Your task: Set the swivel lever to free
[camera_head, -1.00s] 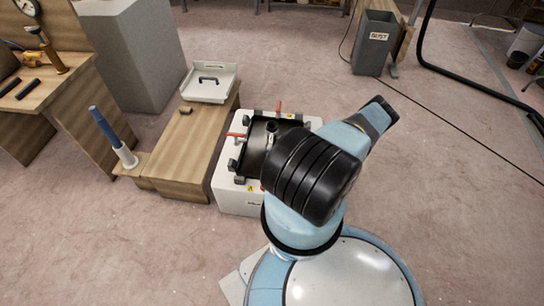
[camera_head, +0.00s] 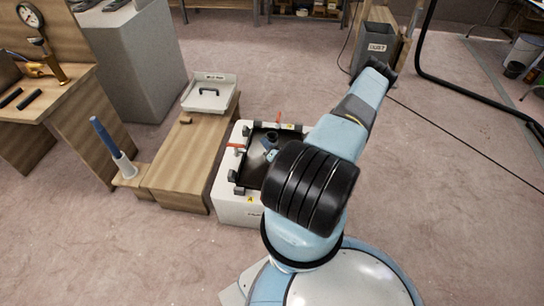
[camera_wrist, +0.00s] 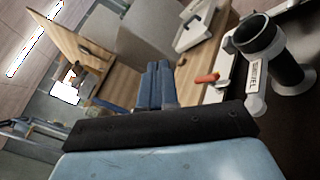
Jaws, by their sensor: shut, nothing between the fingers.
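In the wrist view a black open-topped cup (camera_wrist: 259,36) stands on a dark panel, with a pale plate lettered like "SWIVEL" (camera_wrist: 257,74) beside it. I cannot tell the lever's setting. An orange-red handle (camera_wrist: 207,78) is left of it. My gripper (camera_wrist: 158,68) is shut and empty, its two blue-grey fingers together, left of the plate and apart from it in the picture. In the head view the black cup (camera_head: 271,137) stands in the dark top of the white box (camera_head: 236,207); my arm covers the box's right side.
A wooden bench (camera_head: 186,160) with a white tray (camera_head: 209,93) stands left of the box. A blue rod (camera_head: 106,138) stands in a pale holder at its left. Red handles (camera_head: 236,145) line the box's edge. The floor to the right is mostly clear.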

